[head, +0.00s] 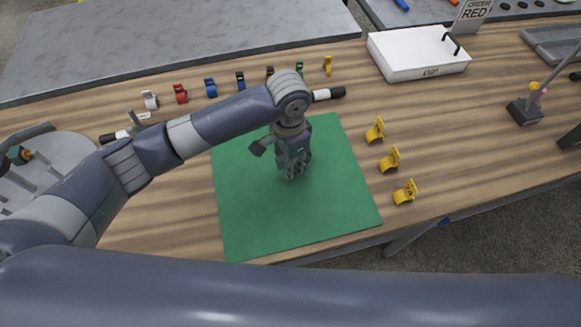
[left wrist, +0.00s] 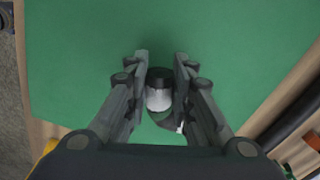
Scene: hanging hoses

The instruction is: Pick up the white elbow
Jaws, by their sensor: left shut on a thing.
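The white elbow (left wrist: 159,99), with a dark collar at one end, shows in the left wrist view between the two fingers of my left gripper (left wrist: 160,62). The fingers are closed in on its sides, and part of it is hidden under the gripper. In the head view my left gripper (head: 292,172) points down over the middle of the green mat (head: 245,222). The elbow is hidden behind the gripper there. I cannot tell whether it still touches the mat. My right gripper is in neither view.
A row of coloured clips (head: 210,88) runs along the back, and yellow clips (head: 389,160) stand right of the mat. A white box (head: 415,68) is at the back right. A black-and-white hose (head: 328,94) lies behind my left arm. A round grey tray (head: 68,160) is at the left.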

